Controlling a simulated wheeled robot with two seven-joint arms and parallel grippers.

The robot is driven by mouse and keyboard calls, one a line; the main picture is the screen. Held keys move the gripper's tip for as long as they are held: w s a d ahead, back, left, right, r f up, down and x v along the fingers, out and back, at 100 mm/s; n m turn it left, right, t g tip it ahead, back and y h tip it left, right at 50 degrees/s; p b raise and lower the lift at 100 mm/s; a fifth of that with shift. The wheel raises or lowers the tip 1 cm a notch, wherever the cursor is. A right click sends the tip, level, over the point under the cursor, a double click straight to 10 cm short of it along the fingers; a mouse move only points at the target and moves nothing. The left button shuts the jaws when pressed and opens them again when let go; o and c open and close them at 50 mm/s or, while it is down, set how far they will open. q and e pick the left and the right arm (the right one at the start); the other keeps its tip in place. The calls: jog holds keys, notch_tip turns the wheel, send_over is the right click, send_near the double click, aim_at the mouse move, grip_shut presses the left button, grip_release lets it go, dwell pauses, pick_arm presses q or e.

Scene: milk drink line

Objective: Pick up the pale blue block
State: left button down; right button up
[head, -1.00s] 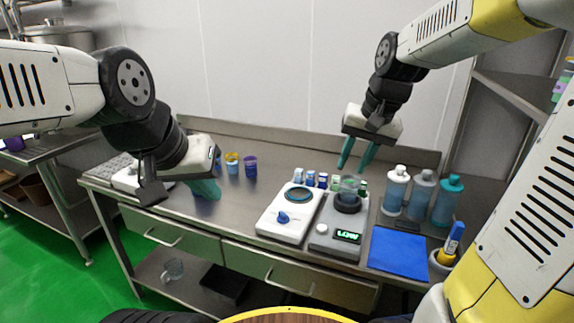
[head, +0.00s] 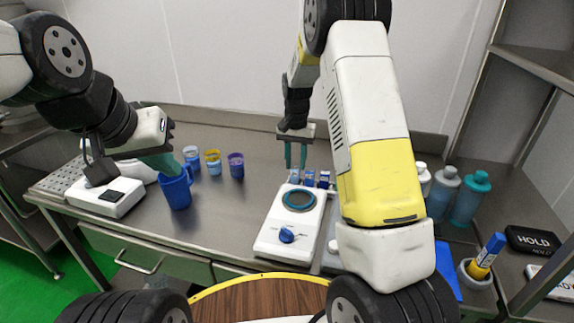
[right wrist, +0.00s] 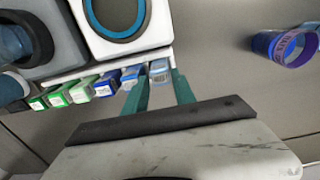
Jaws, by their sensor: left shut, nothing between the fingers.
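The pale blue block (right wrist: 159,70) stands at the end of a row of small blocks. It shows in the right wrist view between the tips of my right gripper (right wrist: 159,82). In the head view the pale blue block (head: 294,177) is just below the fingers of my right gripper (head: 295,167). That gripper is open and points down; I cannot tell whether it touches the block. My left gripper (head: 170,172) is shut and empty, with its tips at the rim of a blue mug (head: 178,193).
Darker blue blocks (head: 309,178) stand right beside it, with green blocks (right wrist: 55,96) further along. A white hotplate (head: 300,221) is in front. Several cups (head: 236,165) stand left. Bottles (head: 468,198) and a pen holder (head: 475,275) are on the right.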

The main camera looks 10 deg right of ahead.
aim_at(295, 168)
notch_tip(295, 168, down, 5)
jog(key=shift+w+r, duration=0.1)
jog(key=shift+r, duration=0.05)
grip_shut()
